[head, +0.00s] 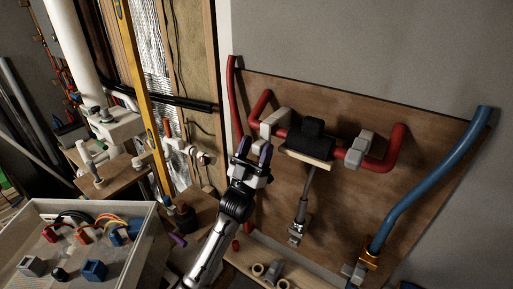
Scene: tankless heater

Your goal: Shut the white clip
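Two whitish clips sit on the red pipe (382,165). The left clip (273,123) is at the pipe's left bend, and the right clip (359,148) is right of the black block. I cannot tell for sure whether either is open or shut. My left gripper (254,150) is raised in front of the wooden board, just below and left of the left clip. Its two dark, purple-edged fingers are apart with nothing seen between them. It looks close to the clip, but I cannot tell whether they touch. My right gripper is not in view.
A black block (309,138) is on the pipe between the clips, above a grey fitting (299,221). A blue pipe (432,178) runs down the right of the wooden board (345,210). A bin of coloured connectors (85,245) stands at lower left. A yellow level (143,95) leans behind.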

